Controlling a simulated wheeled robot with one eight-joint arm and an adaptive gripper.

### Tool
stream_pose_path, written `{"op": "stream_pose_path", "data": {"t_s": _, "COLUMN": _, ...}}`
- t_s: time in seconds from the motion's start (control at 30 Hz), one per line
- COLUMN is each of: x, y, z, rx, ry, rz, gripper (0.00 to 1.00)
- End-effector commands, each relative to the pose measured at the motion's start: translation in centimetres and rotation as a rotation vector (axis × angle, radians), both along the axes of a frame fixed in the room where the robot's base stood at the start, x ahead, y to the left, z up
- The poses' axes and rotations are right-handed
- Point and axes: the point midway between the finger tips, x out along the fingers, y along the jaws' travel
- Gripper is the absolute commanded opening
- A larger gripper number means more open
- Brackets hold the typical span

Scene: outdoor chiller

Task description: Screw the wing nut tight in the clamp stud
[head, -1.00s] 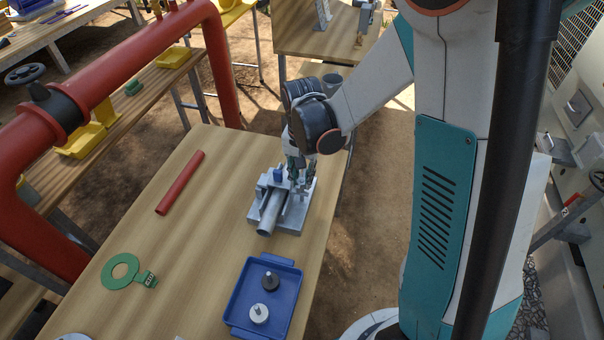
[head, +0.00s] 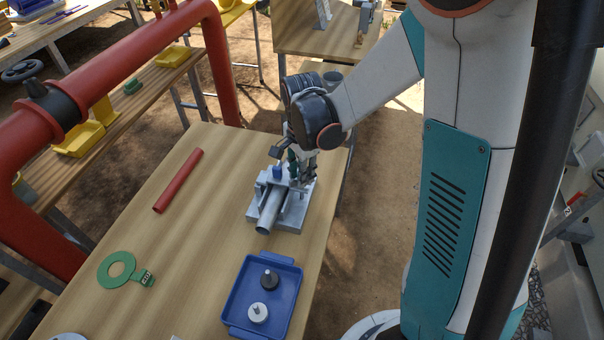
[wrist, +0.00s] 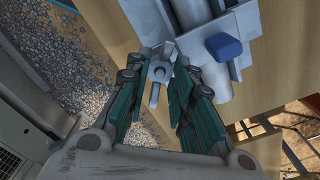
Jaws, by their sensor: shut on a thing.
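The grey clamp (head: 291,218) with its pale pipe stands on the wooden table in the head view. It also shows at the top of the wrist view (wrist: 198,15), with a blue block (wrist: 223,47) at its side. My gripper (wrist: 163,66) points down at the clamp, its green fingers on either side of the grey wing nut (wrist: 157,74), shut on it. The wing nut is at the clamp's edge; the stud's thread is hidden. In the head view my gripper (head: 303,172) is over the clamp's right rear part and the nut cannot be made out.
A blue tray (head: 236,304) with a black and a white knobbed part stands in front of the clamp. A red tube (head: 179,181) and a green ring tag (head: 107,284) lie to the left. A large red pipe (head: 110,95) runs beyond the table. The table's middle is clear.

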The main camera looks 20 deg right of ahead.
Motion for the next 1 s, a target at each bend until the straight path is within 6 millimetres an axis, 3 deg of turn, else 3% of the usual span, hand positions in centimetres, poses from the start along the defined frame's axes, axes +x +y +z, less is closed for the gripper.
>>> {"op": "stream_pose_path", "data": {"t_s": 0.37, "x": -0.13, "y": 0.00, "z": -0.13, "rx": 0.000, "ry": 0.002, "rz": -0.001, "gripper": 0.00}}
{"op": "stream_pose_path", "data": {"t_s": 0.4, "x": -0.13, "y": 0.00, "z": -0.14, "rx": 0.000, "ry": 0.002, "rz": -0.001, "gripper": 0.24}}
{"op": "stream_pose_path", "data": {"t_s": 0.5, "x": -0.14, "y": 0.00, "z": -0.14, "rx": 0.000, "ry": 0.002, "rz": 0.000, "gripper": 0.46}}
{"op": "stream_pose_path", "data": {"t_s": 1.0, "x": -0.08, "y": 0.00, "z": -0.06, "rx": 0.000, "ry": 0.001, "rz": 0.000, "gripper": 0.49}}
